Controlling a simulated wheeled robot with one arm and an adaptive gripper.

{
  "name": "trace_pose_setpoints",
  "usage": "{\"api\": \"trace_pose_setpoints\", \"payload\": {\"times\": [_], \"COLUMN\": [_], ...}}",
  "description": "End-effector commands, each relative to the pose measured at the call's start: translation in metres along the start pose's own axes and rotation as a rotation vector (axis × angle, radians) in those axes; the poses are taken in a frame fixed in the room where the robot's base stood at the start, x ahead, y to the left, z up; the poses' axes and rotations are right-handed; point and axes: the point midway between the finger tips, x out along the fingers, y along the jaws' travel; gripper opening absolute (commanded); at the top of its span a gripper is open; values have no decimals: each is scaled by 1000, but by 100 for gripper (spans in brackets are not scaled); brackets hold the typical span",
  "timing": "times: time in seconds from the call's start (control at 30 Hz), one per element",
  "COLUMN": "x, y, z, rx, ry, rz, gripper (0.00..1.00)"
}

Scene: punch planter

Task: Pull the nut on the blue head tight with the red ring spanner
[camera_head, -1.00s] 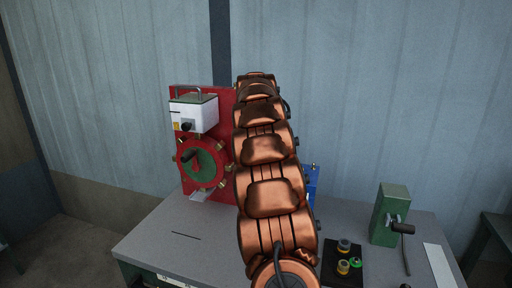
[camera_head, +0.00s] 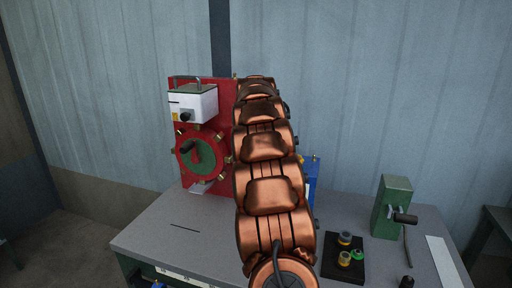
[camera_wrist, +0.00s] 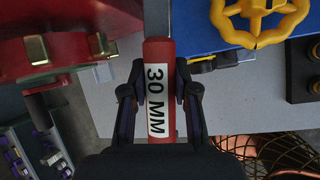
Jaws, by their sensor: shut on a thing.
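The red spanner (camera_wrist: 157,52), labelled 30 MM on its handle, lies between the fingers of my gripper (camera_wrist: 160,75) in the wrist view. The gripper is shut on the handle. The blue head (camera_wrist: 200,32) lies to the right of the handle in the wrist view. In the head view only a strip of the blue head (camera_head: 314,172) shows, right of my arm. My gripper and the spanner are hidden behind my arm there. I cannot make out the nut.
A yellow handwheel (camera_wrist: 262,18) sits over the blue head. A red panel (camera_head: 225,95) with a crank stands left of my arm. On the grey bench (camera_head: 160,232) are a green block with a crank (camera_head: 391,208) and a black tray (camera_head: 334,269) with small fittings. The bench's front left is mostly clear.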

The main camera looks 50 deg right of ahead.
Motion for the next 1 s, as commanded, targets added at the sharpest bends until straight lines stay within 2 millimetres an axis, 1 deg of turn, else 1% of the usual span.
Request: {"api": "trace_pose_setpoints", "payload": {"times": [1.0], "x": [17], "y": [-5], "z": [-9], "rx": [-1], "ry": [-1], "rz": [1], "gripper": [0]}}
